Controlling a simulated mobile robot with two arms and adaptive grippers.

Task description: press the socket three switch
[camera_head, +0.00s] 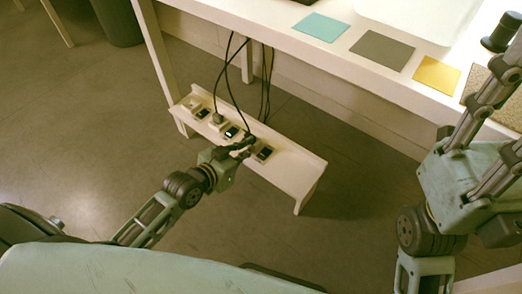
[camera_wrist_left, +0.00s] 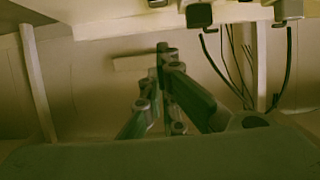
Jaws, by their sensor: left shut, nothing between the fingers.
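A low white bench (camera_head: 297,176) carries a row of sockets with small dark switches: one at the far left end (camera_head: 202,113), one in the middle (camera_head: 231,132) and one toward the near right end (camera_head: 264,153). My left gripper (camera_head: 246,145) is shut and empty, its fingertips over the bench between the middle and right switches. It hides the socket there; contact cannot be told. In the left wrist view the shut fingers (camera_wrist_left: 162,49) show below the bench edge (camera_wrist_left: 120,27). My right gripper (camera_head: 508,112) is at the right edge, its fingers apart, tips cut off.
Black cables (camera_head: 229,80) rise from the bench behind my left gripper. A white table (camera_head: 300,49) with teal (camera_head: 320,27), grey (camera_head: 382,50) and yellow (camera_head: 437,74) mats stands behind. Floor at left is free.

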